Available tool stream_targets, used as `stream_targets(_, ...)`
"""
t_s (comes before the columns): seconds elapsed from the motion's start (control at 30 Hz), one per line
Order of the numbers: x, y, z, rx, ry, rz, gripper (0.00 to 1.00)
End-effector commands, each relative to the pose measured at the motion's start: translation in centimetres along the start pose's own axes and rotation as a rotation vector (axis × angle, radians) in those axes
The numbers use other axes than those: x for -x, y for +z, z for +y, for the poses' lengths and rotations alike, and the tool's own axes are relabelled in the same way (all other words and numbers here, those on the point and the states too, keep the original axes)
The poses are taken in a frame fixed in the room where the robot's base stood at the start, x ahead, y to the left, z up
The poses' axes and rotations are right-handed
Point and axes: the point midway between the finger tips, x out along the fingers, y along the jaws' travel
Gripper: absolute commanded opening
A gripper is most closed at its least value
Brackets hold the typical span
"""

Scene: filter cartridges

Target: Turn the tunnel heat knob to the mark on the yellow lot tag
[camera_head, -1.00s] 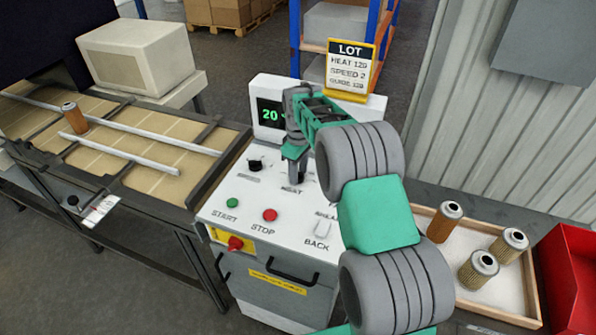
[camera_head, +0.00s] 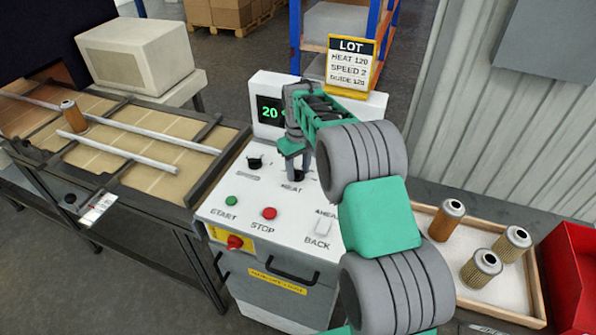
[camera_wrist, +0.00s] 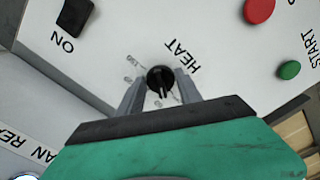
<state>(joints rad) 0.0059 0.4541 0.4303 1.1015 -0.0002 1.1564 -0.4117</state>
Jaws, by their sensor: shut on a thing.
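The black heat knob (camera_wrist: 160,80) sits on the white control panel beside the word HEAT in the wrist view, with faint scale numbers around it. My gripper (camera_wrist: 161,92) is shut on the heat knob, one finger on each side of it. In the head view my gripper (camera_head: 297,172) reaches down onto the panel above the HEAT label, and mostly hides the knob. The yellow lot tag (camera_head: 350,68) stands behind the panel and reads HEAT 120, SPEED 2, GUIDE 120. The green display (camera_head: 270,112) shows 20, with its right part hidden by my arm.
The panel (camera_head: 225,198) also carries a speed knob (camera_head: 255,162), a green START button (camera_head: 231,201), a red STOP button (camera_head: 269,213) and an AHEAD/BACK switch (camera_head: 323,226). A conveyor with one cartridge (camera_head: 74,116) is at left. A tray (camera_head: 512,307) with 3 cartridges and a red bin (camera_head: 575,270) are at right.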

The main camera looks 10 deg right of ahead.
Motion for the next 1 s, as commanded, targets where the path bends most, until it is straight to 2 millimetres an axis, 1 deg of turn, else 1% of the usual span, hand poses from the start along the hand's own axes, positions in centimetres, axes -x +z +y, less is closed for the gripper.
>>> stream_targets(1.0,0.07,-0.28,-0.28,-0.965,0.000,0.005,0.01)
